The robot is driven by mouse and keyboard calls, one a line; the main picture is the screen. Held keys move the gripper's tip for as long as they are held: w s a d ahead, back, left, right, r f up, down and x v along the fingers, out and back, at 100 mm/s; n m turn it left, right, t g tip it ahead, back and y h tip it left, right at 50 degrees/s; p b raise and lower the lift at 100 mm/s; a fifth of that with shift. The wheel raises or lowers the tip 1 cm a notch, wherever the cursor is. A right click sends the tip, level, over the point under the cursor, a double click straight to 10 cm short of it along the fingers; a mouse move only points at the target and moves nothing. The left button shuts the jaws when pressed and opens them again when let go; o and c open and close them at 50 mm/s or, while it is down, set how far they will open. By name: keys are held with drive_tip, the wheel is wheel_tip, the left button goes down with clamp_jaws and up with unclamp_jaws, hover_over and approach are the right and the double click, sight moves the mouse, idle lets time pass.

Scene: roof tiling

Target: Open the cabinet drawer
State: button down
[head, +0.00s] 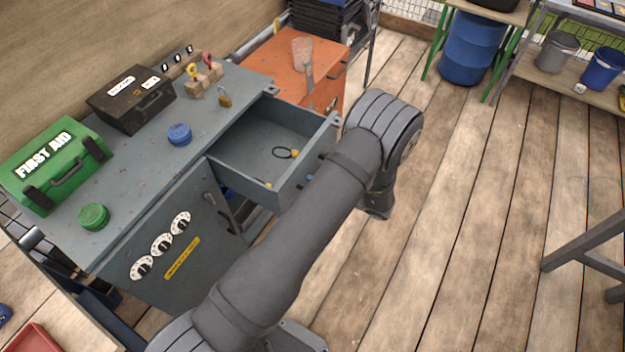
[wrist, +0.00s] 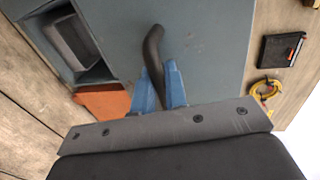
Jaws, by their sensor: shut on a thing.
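The grey cabinet (head: 160,215) stands at left centre in the head view. Its drawer (head: 262,185) is pulled out, with its inside showing. A small dark ring with a yellow tag (head: 284,153) lies in it. In the wrist view a dark curved handle (wrist: 154,50) stands out from a grey-blue panel (wrist: 205,45). My gripper (wrist: 160,88) has its blue fingers closed on either side of the handle's near end. In the head view my arm hides most of the gripper and the drawer front's handle; a bit of blue shows beside the front.
On the cabinet top are a green first aid box (head: 60,165), a dark box (head: 132,98), a blue lid (head: 179,134), a green tin (head: 94,216) and a padlock (head: 225,101). An orange cabinet (head: 325,85) stands behind the drawer.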

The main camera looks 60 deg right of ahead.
drive_tip(key=c, duration=1.5)
unclamp_jaws()
drive_tip(key=shift+c, duration=0.2)
drive_tip(key=v, duration=1.7)
drive_tip(key=shift+s, duration=0.2)
drive_tip(key=shift+w, duration=0.1)
drive_tip(key=x, duration=1.7)
drive_tip(key=shift+w, duration=0.15)
drive_tip(key=v, duration=1.7)
drive_tip(key=shift+s, duration=0.25)
